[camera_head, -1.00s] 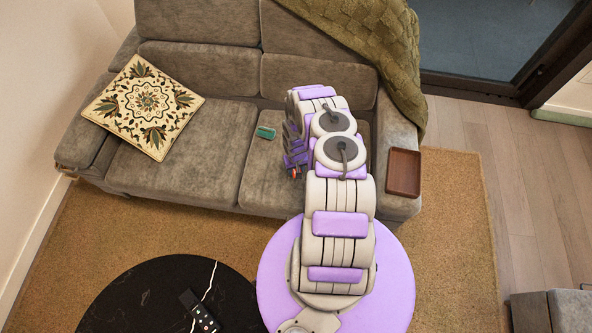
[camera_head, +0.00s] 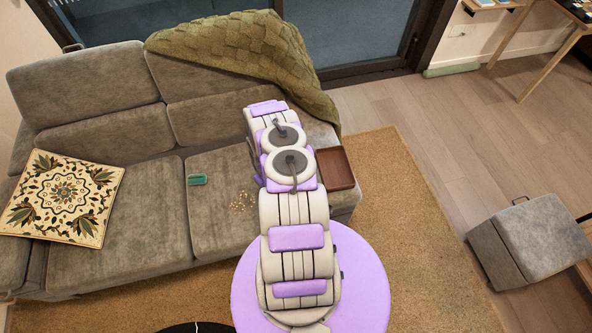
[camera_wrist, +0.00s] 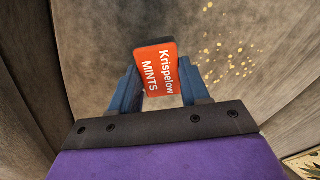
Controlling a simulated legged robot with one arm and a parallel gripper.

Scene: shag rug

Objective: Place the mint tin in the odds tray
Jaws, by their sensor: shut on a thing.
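The mint tin (camera_wrist: 156,68) is red-orange with white "Krispelow MINTS" lettering. In the wrist view my gripper (camera_wrist: 158,84) is shut on it, with a blue finger on each side. The tin is held above the grey sofa seat. In the head view my arm hides the gripper and the tin. A brown tray (camera_head: 336,168), which looks like the odds tray, sits on the sofa's right armrest, just right of my arm. Its visible inside looks empty.
A green item (camera_head: 197,180) and scattered crumbs (camera_head: 243,201) lie on the sofa seat (camera_head: 160,215). A patterned cushion (camera_head: 62,198) is at left, a green throw (camera_head: 240,48) over the backrest. A grey ottoman (camera_head: 530,240) stands at right on open floor.

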